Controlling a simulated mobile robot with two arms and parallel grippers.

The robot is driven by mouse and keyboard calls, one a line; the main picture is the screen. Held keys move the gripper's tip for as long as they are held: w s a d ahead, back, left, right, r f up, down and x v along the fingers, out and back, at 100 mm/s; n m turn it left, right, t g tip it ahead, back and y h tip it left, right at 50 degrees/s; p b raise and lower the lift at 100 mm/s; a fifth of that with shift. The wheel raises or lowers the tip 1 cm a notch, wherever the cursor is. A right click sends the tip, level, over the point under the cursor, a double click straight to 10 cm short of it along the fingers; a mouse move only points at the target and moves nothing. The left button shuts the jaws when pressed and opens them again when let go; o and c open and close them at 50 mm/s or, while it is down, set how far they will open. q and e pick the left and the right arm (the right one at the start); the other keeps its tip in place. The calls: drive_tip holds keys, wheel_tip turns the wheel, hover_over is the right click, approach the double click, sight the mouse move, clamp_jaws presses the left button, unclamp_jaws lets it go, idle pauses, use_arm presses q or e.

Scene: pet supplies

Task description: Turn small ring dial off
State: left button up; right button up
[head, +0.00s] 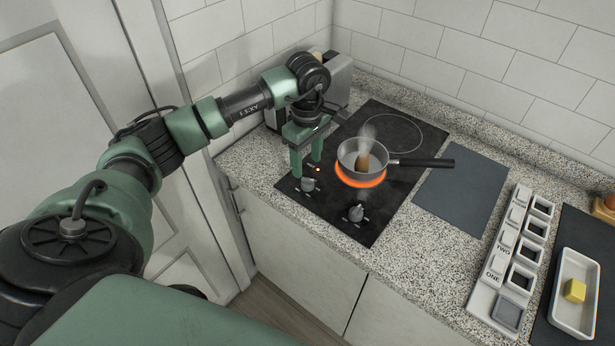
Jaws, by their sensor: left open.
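A black cooktop (330,205) is set in the speckled counter. A ring (361,181) glows orange under a grey pan (348,150). Two grey dials sit along the front: the left dial (309,185) and the right dial (355,213). Labels are too small to read, so I cannot tell which dial serves the small ring. A small orange light (318,169) shows near the left dial. My left gripper (307,168) is open and empty, fingers pointing down, just behind the left dial; contact is not visible. My right gripper is out of view.
The pan's black handle (425,162) points right; steam rises from the pan. A metal appliance (340,80) stands in the back corner. A dark board (460,188), a rack of labelled blocks (483,300) and a white tray (562,318) with a yellow block lie right.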

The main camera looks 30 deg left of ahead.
sight(307, 179)
use_arm(q)
wheel_tip(307, 179, down, 5)
drive_tip(key=shift+d+f+p, duration=0.1)
drive_tip(key=shift+f+p, duration=0.1)
drive_tip(key=shift+p, duration=0.7)
drive_tip(key=shift+f, duration=0.75)
clamp_jaws()
